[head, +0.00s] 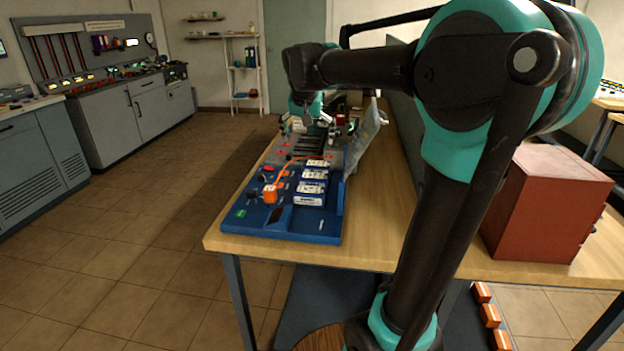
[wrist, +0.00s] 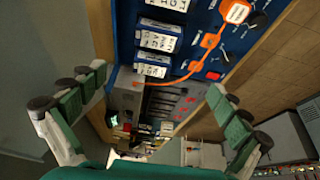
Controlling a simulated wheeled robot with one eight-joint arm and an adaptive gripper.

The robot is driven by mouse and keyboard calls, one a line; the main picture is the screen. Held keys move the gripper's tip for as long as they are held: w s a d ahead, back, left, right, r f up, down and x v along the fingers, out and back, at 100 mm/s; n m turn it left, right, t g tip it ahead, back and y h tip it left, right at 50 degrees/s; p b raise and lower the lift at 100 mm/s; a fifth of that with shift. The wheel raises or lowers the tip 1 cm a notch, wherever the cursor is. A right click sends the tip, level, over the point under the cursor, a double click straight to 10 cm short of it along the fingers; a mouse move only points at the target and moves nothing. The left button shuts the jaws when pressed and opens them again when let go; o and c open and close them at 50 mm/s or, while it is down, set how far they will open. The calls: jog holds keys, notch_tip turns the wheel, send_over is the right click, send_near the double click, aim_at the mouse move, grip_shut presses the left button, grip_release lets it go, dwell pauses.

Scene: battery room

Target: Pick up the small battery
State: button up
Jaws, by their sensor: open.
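Several small white-and-blue labelled battery-like blocks sit in a row on the blue board (head: 285,222). The nearest block (head: 308,199) is at the board's front; others stand behind it. Three show in the wrist view, the lowest block (wrist: 152,66) being closest to the picture's middle. I cannot tell which one is the small battery. My gripper (wrist: 158,82) is open, its fingers spread wide to left and right with nothing between them. In the head view my gripper (head: 304,110) is over the far part of the bench, beyond the blocks.
An orange plug (head: 270,193) and its orange cable lie beside the blocks. A grey unit with dark slots (wrist: 160,103) adjoins the blue board. A clear tilted panel (head: 362,140) stands at the right. A red-brown box (head: 546,205) is on the wooden bench (head: 375,225).

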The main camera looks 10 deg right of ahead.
send_over(313, 175)
jog(key=s, duration=0.1)
jog(key=f, duration=1)
jog(key=shift+s+a+f, duration=0.15)
jog(key=shift+s+a, duration=0.05)
jog(key=shift+a, duration=0.2)
jog(key=shift+s+x, duration=0.2)
jog(key=shift+x, duration=1.15)
jog(key=shift+s+x, duration=0.15)
jog(key=shift+x, duration=1.2)
jog(key=shift+d+f, duration=0.15)
jog(key=c, duration=1.6)
jog(key=shift+c, duration=0.2)
